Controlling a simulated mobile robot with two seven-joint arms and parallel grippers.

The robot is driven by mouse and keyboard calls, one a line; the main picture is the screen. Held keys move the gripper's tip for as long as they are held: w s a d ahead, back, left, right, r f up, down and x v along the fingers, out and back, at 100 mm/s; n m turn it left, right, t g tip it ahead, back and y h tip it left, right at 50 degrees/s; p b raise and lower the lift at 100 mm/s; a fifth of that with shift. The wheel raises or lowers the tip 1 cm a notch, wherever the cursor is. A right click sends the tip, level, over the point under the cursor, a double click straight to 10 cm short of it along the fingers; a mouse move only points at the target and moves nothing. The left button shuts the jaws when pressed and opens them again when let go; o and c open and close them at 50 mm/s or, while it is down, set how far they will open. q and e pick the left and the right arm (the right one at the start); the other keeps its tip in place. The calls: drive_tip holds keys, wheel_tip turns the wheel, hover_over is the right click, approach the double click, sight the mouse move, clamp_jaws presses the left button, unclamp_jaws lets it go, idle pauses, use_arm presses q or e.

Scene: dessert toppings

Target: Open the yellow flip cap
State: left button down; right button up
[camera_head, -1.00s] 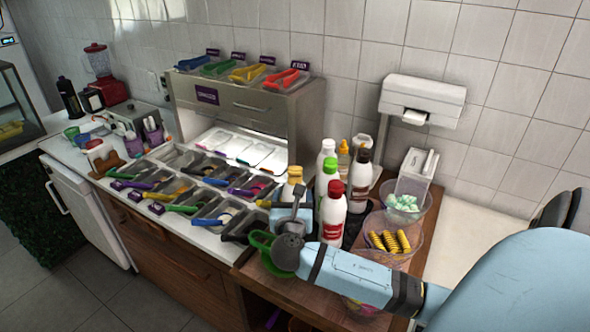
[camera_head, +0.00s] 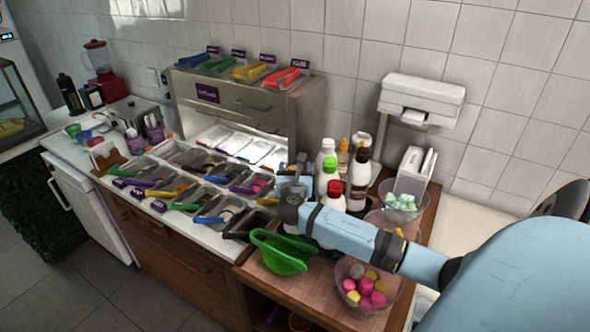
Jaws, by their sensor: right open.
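My right arm reaches in from the lower right, and its open gripper (camera_head: 292,172) is at the left end of the sauce bottle group. The bottle with the yellow cap is hidden behind this gripper and wrist, so I cannot tell whether the cap is touched, open or shut. My left gripper is not in view.
A green bowl-like holder (camera_head: 282,258) sits on the wooden counter below my wrist. A clear bowl of pink and yellow sweets (camera_head: 366,290) is in front of my forearm. Topping trays (camera_head: 205,200) fill the counter to the left.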

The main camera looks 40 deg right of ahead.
drive_tip(key=c, duration=0.9)
drive_tip(key=shift+c, duration=0.2)
drive_tip(key=g+y, duration=0.2)
drive_tip(key=r+g+y, duration=0.1)
drive_tip(key=shift+w+d, duration=0.4)
drive_tip(key=g+y, duration=0.2)
drive_tip(key=d+g+y, duration=0.1)
drive_tip(key=shift+w+r+y, duration=0.3)
drive_tip(key=shift+w, duration=0.1)
drive_tip(key=shift+w+d+m+g+y, duration=0.15)
drive_tip(key=shift+d+g+y, duration=0.05)
drive_tip(key=shift+g+y, duration=0.35)
drive_tip(key=shift+w+d+m+g+y, duration=0.15)
drive_tip(key=shift+d+g+y, duration=0.05)
drive_tip(key=shift+g+y, duration=0.3)
drive_tip(key=shift+w+d+f+g+y, duration=0.3)
drive_tip(key=shift+g+y, duration=0.7)
drive_tip(key=shift+y, duration=0.25)
drive_tip(key=shift+w+d+f+g+y, duration=0.25)
drive_tip(key=shift+d+f+g+y, duration=0.05)
drive_tip(key=shift+g+y, duration=0.85)
drive_tip(key=shift+w+d+f+g+y, duration=0.3)
drive_tip(key=shift+g+y, duration=0.6)
drive_tip(key=shift+y, duration=0.45)
